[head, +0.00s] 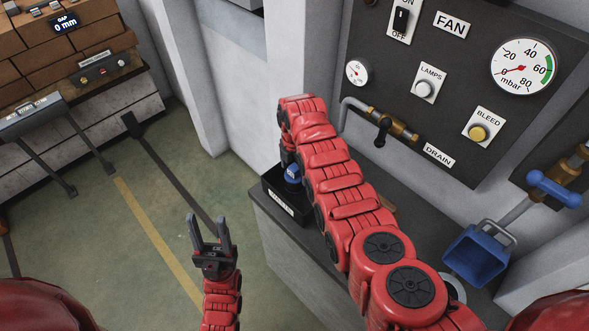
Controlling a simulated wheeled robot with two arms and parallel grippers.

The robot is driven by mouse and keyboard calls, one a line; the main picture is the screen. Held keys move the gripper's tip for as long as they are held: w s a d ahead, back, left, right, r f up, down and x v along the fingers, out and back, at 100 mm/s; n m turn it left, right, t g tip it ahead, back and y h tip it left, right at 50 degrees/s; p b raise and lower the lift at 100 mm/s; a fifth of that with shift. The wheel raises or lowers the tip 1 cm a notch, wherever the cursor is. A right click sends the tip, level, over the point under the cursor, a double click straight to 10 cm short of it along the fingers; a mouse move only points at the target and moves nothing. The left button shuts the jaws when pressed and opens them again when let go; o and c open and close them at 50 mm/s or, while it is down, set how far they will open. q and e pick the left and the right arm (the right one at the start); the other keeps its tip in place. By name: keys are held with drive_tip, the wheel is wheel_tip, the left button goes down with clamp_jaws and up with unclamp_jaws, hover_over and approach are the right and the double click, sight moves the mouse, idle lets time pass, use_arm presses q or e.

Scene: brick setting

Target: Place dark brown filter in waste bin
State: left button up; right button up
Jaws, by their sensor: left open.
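I cannot make out a dark brown filter. A small brown piece (388,204) shows past my right arm on the dark counter, mostly hidden. A black open box (270,190) with a white label, too small to read, stands at the counter's left end; I cannot tell whether it is the waste bin. A blue item (292,173) shows in or over it. My right arm reaches over the counter and bends down at this box; its gripper is mostly hidden behind the arm. My left gripper (210,230) is open and empty above the green floor, left of the counter.
A blue scoop-like container (475,256) stands at the counter's right, near a blue-handled valve (553,189). A dark wall panel (440,80) carries gauges, buttons and a drain tap (383,128). A brick structure (60,55) stands back left.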

drive_tip(key=shift+r, duration=0.1)
drive_tip(key=shift+r, duration=0.15)
wheel_tip(320, 180, up, 4)
drive_tip(key=shift+w+r+b, duration=0.1)
drive_tip(key=shift+r+b, duration=0.15)
drive_tip(key=shift+b, duration=0.85)
wheel_tip(320, 180, up, 5)
drive_tip(key=shift+f+p, duration=0.1)
drive_tip(key=shift+p, duration=0.35)
wheel_tip(320, 180, up, 3)
drive_tip(key=p, duration=0.3)
drive_tip(key=shift+f, duration=0.15)
drive_tip(key=shift+f, duration=0.1)
